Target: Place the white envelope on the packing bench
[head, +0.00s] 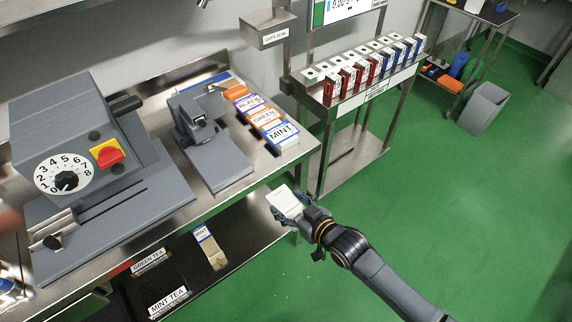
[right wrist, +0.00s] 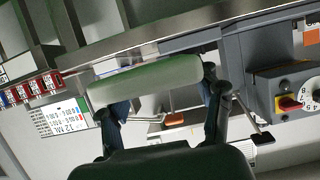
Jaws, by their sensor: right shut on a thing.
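The white envelope (head: 285,203) is between the fingers of my right gripper (head: 283,210), which is shut on it. In the right wrist view the pale envelope (right wrist: 145,80) spans the gap between the two dark fingers (right wrist: 165,100). In the head view it is held in front of the steel bench (head: 297,152), just off its right front corner and apart from the top. I take this bench to be the packing bench; no label on it says so. My left gripper is not seen clearly in either view.
A grey dial machine (head: 60,130) and a smaller grey device (head: 215,150) stand on the bench. A lower shelf holds a mint pack (head: 208,246). A rack (head: 345,105) of small boxes stands behind.

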